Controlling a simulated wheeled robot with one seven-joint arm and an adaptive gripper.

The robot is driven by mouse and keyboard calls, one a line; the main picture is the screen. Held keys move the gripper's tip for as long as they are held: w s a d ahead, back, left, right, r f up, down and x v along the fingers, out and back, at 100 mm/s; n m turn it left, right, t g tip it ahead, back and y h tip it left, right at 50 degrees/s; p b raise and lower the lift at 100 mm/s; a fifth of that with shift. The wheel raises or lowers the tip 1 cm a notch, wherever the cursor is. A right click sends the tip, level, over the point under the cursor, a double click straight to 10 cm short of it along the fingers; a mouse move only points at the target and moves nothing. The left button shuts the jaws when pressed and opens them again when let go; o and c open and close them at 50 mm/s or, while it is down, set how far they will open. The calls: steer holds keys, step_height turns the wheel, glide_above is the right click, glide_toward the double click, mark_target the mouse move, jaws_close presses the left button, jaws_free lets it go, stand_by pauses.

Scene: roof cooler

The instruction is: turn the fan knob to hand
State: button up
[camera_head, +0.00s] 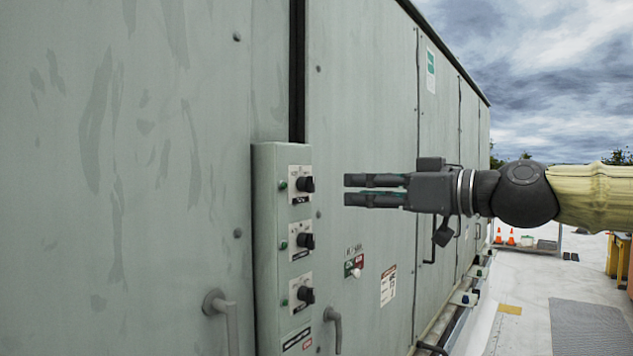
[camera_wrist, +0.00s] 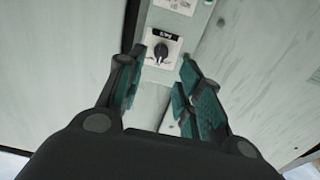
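A grey-green control box (camera_head: 267,230) on the cooler's side carries three black knobs in a column: a top knob (camera_head: 305,184), a middle knob (camera_head: 305,241) and a bottom knob (camera_head: 305,294). Each sits on a pale plate with a small dark label that I cannot read, so I cannot tell which is the fan knob. My gripper (camera_head: 356,190) is level with the top knob, to its right and apart from it. In the wrist view, my gripper (camera_wrist: 158,68) is open and empty, with one knob (camera_wrist: 161,48) seen between its fingertips, beyond them.
A green indicator (camera_head: 282,185) sits left of each knob. Pipe-like handles (camera_head: 222,312) stick out below and beside the box. A red and green switch plate (camera_head: 354,265) is on the panel to the right. Orange cones (camera_head: 511,237) stand far off on the open roof.

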mark_target(314, 178)
steer(key=shift+r+p+x, duration=0.3)
steer(key=shift+p+x, duration=0.5)
steer(key=shift+x, duration=0.9)
steer(key=shift+r+p+x, duration=0.25)
steer(key=shift+p+x, duration=0.5)
steer(key=shift+x, duration=0.95)
steer(key=shift+r+p+x, duration=0.3)
steer(key=shift+p+x, duration=0.5)
steer(key=shift+x, duration=0.95)
steer(key=shift+s+a, duration=0.1)
steer(key=c, duration=0.8)
